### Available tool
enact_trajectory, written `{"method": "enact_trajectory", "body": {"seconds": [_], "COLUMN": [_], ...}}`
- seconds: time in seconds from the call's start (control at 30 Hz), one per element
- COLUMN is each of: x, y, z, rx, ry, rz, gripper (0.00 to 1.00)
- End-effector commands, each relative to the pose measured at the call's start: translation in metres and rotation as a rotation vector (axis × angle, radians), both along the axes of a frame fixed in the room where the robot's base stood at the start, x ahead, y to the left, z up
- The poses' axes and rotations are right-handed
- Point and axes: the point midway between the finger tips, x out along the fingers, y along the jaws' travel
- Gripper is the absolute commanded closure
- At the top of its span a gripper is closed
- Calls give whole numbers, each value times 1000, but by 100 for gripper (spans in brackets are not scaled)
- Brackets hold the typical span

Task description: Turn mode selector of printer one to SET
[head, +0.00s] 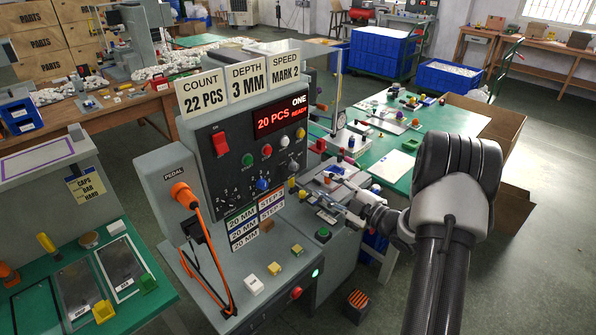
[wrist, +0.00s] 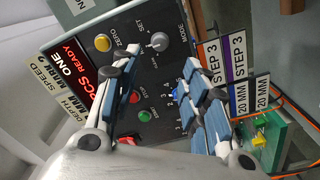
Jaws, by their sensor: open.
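The mode selector (wrist: 158,41) is a grey round knob on printer one's dark panel. In the wrist view it lies beyond my fingertips, with SET and MODE lettering around it. I cannot tell which mark its pointer faces. In the head view the small grey knob (head: 294,167) is at the panel's right side, below the red display (head: 280,118) reading ONE, 20 PCS READY. My gripper (wrist: 157,76) is open and empty, its fingers spread and apart from the knob. In the head view my gripper (head: 332,203) is in front of the panel, to its lower right.
A yellow ZERO button (wrist: 102,43) sits beside the selector. Red (wrist: 134,97) and green (wrist: 145,116) buttons and a blue knob (wrist: 173,89) are close by. A green-topped table (head: 455,122) is behind my arm.

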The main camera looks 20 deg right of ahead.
Motion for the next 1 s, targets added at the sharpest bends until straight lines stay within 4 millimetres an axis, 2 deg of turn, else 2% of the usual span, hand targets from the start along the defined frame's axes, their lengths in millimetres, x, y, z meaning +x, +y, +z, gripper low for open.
{"method": "enact_trajectory", "body": {"seconds": [0.3,0.5,0.7,1.0], "x": [66,97,111,112], "y": [26,36,41,41], "z": [-2,-1,0,0], "rx": [0,0,1,2], "ry": [0,-1,0,1], "rz": [4,2,0,-1], "gripper": [59,59,59,60]}}
